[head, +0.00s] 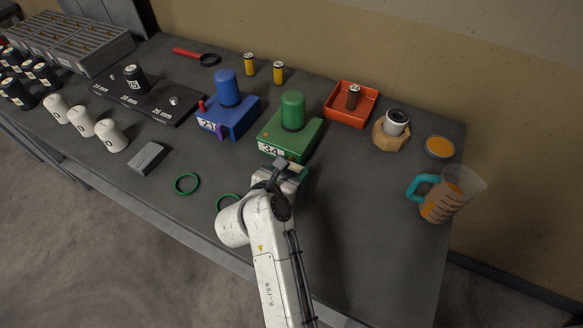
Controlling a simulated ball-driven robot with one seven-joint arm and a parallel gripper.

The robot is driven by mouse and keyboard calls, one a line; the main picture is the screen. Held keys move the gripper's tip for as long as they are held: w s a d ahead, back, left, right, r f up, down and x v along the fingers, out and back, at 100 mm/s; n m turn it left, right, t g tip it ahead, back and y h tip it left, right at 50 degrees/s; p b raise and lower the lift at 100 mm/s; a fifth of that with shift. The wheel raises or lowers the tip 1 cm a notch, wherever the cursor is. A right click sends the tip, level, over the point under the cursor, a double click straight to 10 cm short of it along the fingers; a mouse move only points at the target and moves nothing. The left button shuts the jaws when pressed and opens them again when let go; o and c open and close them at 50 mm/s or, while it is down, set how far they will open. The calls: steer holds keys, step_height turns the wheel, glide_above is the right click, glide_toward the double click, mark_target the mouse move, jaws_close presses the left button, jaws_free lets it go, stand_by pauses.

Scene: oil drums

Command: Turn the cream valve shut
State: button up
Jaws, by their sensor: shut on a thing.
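A green box (303,143) labelled 34 with a green cylinder (292,110) on top stands near the middle of the table. A small cream piece (293,166), which looks like the cream valve, shows at its front right corner. My gripper (287,168) is at that corner, shut on the cream valve. The fingers and wrist hide much of the valve, so its exact angle cannot be told.
A blue box (238,122) labelled 21 stands left of the green one. Green rings (187,175) and a grey block (147,157) lie in front. An orange tray (333,106), a wooden holder (379,137) and a jug (440,203) stand right. The front right table is clear.

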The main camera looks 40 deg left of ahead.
steer(key=shift+r, duration=0.1)
steer(key=shift+c, duration=0.4)
steer(key=shift+a+r+n+h+p, duration=0.25)
steer(key=shift+n+h+p, duration=0.45)
steer(key=shift+n+p, duration=0.3)
steer(key=n+h, duration=0.1)
steer(key=n+t, duration=0.1)
steer(key=shift+s+a+n+h+p, duration=0.1)
steer(key=shift+a+n+h+p, duration=0.25)
steer(key=shift+n+h, duration=0.05)
steer(key=n+t+b, duration=0.1)
steer(key=a+n+h+b, duration=0.1)
steer(key=n, duration=0.1)
steer(key=shift+s+t+h, duration=0.1)
steer(key=shift+t+h, duration=0.2)
steer(key=shift+t, duration=0.1)
steer(key=shift+a+f+n+t+h+b, duration=0.1)
steer(key=shift+a+n+t+h+b, duration=0.2)
steer(key=shift+n+b, duration=0.6)
steer(key=shift+a+n+t+h+b, duration=0.1)
steer(key=shift+n+t+h+b, duration=0.35)
steer(key=shift+n, duration=0.65)
steer(key=o, duration=1)
steer(key=shift+s, duration=0.1)
